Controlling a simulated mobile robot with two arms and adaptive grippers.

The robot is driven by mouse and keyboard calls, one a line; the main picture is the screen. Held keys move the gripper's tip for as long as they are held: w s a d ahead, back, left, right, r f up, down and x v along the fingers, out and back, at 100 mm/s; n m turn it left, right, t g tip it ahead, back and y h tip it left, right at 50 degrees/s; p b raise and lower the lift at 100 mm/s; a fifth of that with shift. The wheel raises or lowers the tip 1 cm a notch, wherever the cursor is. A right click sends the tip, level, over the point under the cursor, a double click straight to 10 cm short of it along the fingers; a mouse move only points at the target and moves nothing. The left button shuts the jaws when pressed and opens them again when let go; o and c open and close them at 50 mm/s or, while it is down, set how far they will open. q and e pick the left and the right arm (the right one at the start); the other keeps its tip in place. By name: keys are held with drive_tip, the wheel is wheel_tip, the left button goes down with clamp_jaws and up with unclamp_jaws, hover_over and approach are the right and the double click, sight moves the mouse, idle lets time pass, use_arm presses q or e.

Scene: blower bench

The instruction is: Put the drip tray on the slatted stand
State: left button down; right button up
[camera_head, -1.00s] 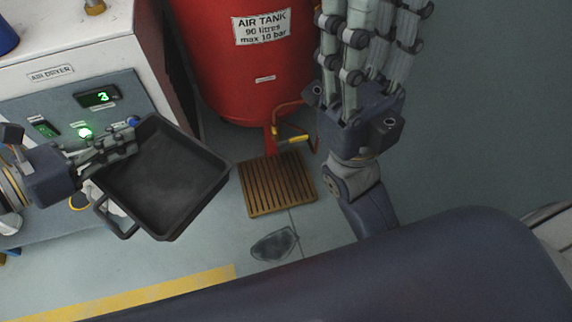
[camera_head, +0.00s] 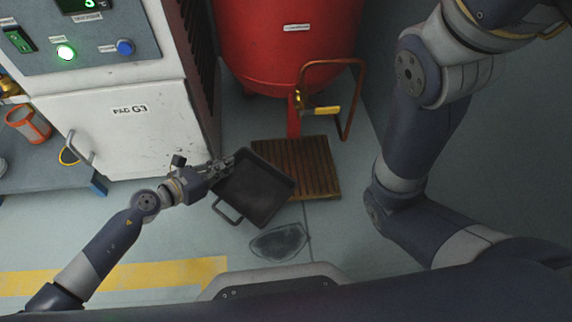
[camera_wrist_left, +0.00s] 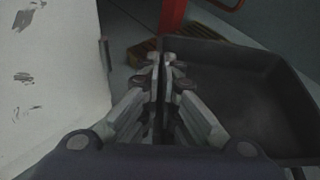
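The drip tray (camera_head: 256,189) is a dark, shallow, square pan with a loop handle at its near left side. My left gripper (camera_head: 228,164) is shut on the tray's upper left rim; the left wrist view shows the fingers (camera_wrist_left: 163,85) closed around the dark tray wall (camera_wrist_left: 235,45). The slatted stand (camera_head: 322,168) is a brown wooden slatted square on the floor. The tray overlaps the stand's left part in the head view; whether it touches the stand I cannot tell. My right arm shows at the right, with its hand out of frame.
The red air tank (camera_head: 290,50) stands behind the stand, with a pipe and yellow valve handle (camera_head: 320,110). The white cabinet (camera_head: 130,120) is close at the left of my left gripper. A dark wet patch (camera_head: 279,242) lies on the floor in front.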

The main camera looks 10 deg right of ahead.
use_arm(q)
drive_tip(key=w+d+b, duration=0.1)
drive_tip(key=d, duration=0.3)
drive_tip(key=w+d+f+b, duration=0.1)
drive_tip(key=w+d, duration=0.1)
drive_tip(key=d, duration=0.3)
drive_tip(key=w+d+b, duration=0.1)
drive_tip(key=w+d, duration=0.1)
drive_tip(key=d, duration=0.2)
drive_tip(key=shift+w+d+f, duration=0.15)
drive_tip(key=shift+d, duration=0.25)
wheel_tip(320, 180, down, 4)
drive_tip(key=b, duration=0.4)
drive_tip(key=shift+r, duration=0.35)
drive_tip(key=c, duration=2.3)
unclamp_jaws()
drive_tip(key=shift+f, duration=0.25)
drive_tip(key=o, duration=0.5)
